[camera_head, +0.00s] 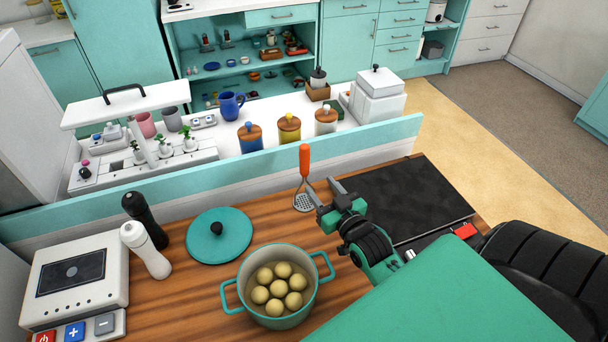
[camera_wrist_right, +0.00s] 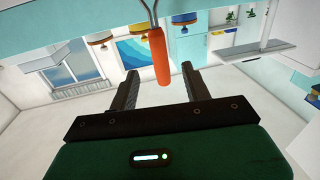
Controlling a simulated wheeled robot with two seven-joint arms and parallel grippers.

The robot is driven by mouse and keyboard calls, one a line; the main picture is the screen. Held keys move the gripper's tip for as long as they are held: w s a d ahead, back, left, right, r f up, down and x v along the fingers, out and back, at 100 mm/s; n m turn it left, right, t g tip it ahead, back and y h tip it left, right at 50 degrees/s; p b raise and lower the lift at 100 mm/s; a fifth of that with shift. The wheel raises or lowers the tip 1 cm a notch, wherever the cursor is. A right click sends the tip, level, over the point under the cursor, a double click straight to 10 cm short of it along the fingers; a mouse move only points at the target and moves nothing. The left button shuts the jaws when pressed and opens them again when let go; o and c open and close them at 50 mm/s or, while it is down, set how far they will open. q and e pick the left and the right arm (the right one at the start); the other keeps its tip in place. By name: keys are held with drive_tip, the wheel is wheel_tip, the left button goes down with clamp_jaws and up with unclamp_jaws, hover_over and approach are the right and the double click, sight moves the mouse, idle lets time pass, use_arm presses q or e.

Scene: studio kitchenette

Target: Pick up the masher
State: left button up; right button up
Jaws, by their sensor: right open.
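The masher (camera_head: 304,161) has an orange handle, thin metal wires and a perforated metal head. In the head view it stands upright, handle up, by the low teal wall behind the wooden counter. My right gripper (camera_head: 323,190) is open, just right of the masher's lower part in that view. In the right wrist view the orange handle of the masher (camera_wrist_right: 158,57) appears between the tips of the open right gripper (camera_wrist_right: 161,73), its end reaching slightly into the gap. No grip on it shows. My left gripper is out of view.
A teal pot (camera_head: 275,315) of potatoes stands on the wooden counter, with its lid (camera_head: 219,236) behind it. Black and white mills (camera_head: 146,250) and a white scale (camera_head: 75,280) are at left. A dark cooktop (camera_head: 410,200) lies right, beneath my arm. Jars (camera_head: 289,129) stand beyond the wall.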

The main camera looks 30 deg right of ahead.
sight(307, 167)
drive_tip(key=w, duration=0.3)
drive_tip(key=shift+w+d, duration=0.15)
drive_tip(key=shift+w+p, duration=0.35)
drive_tip(key=shift+w, duration=0.2)
drive_tip(key=shift+w+d, duration=0.1)
drive_tip(key=shift+w+r, duration=0.1)
drive_tip(key=shift+w, duration=0.25)
drive_tip(key=w+p, duration=0.2)
drive_tip(key=w, duration=0.1)
drive_tip(key=shift+w+d+r, duration=0.15)
drive_tip(key=shift+w+d, duration=0.05)
drive_tip(key=shift+w, duration=0.55)
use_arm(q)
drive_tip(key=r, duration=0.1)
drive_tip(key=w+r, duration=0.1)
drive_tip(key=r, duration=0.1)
use_arm(e)
drive_tip(key=shift+c, duration=0.2)
clamp_jaws()
